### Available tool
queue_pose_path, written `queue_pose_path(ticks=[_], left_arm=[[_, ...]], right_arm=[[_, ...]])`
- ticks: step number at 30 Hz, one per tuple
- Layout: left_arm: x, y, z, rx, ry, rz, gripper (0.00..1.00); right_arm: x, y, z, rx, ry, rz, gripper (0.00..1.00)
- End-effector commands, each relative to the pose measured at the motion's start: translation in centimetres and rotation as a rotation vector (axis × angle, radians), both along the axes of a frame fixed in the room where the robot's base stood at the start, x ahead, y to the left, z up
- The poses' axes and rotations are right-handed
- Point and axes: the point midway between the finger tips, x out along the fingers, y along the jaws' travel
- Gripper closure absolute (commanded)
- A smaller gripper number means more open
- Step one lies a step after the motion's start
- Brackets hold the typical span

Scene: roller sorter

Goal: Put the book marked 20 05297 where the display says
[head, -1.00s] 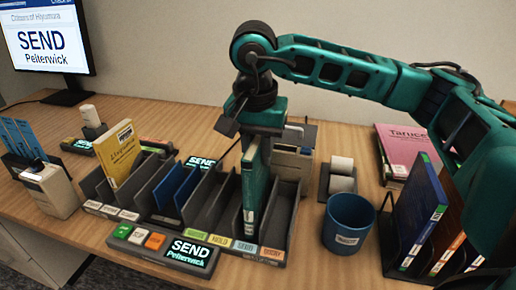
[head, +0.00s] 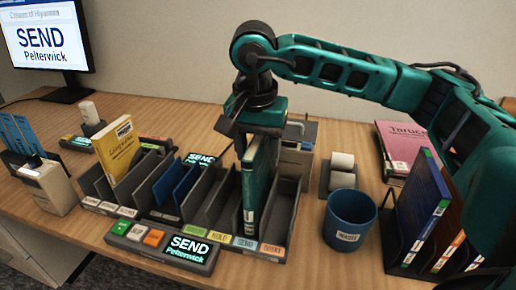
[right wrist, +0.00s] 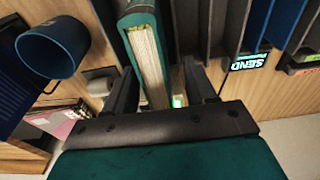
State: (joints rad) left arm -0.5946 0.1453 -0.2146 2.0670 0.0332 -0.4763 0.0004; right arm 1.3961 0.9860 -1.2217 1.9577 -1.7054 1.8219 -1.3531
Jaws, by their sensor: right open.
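A teal book (head: 256,186) stands in a slot of the dark sorter, behind the light-blue label (head: 245,243), which seems to read SEND. Its number is too small to read. My right gripper (head: 260,138) is just above the book's top. In the right wrist view, the open fingers (right wrist: 160,95) stand on either side of the book (right wrist: 146,55), with a gap on the right. The monitor (head: 42,38) reads SEND Pelterwick, and the small front display (head: 191,248) reads the same. My left gripper is not in view.
A blue cup (head: 348,220) is right of the sorter. A rack (head: 392,225) with books stands further right. A pink book (head: 400,145) lies behind.

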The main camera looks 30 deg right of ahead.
Motion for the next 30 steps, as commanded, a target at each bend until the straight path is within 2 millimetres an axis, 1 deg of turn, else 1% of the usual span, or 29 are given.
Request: queue_pose_path(ticks=[6, 8, 10, 14, 21, 24, 27, 30], left_arm=[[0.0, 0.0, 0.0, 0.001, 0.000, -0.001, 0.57], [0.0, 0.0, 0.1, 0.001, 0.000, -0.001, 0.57], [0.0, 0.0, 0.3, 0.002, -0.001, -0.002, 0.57], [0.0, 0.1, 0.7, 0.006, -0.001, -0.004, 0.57], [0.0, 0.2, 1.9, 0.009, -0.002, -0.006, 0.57], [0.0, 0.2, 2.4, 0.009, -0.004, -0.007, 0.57], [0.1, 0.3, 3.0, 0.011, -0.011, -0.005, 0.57], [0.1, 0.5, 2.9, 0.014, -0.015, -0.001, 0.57]], right_arm=[[0.0, 0.0, 0.0, -0.001, 0.002, 0.000, 0.45], [0.0, 0.0, 0.3, -0.001, 0.001, 0.000, 0.45], [0.0, 0.1, 1.0, -0.001, -0.001, 0.000, 0.45], [-0.2, 0.3, 3.5, 0.000, -0.004, 0.000, 0.45], [-0.6, 0.8, 9.0, 0.000, -0.004, 0.000, 0.45], [-0.8, 1.0, 10.8, 0.000, -0.004, 0.000, 0.45], [-0.9, 1.1, 12.1, -0.001, -0.003, 0.000, 0.45], [-1.0, 1.2, 12.7, -0.001, -0.001, 0.001, 0.45]])
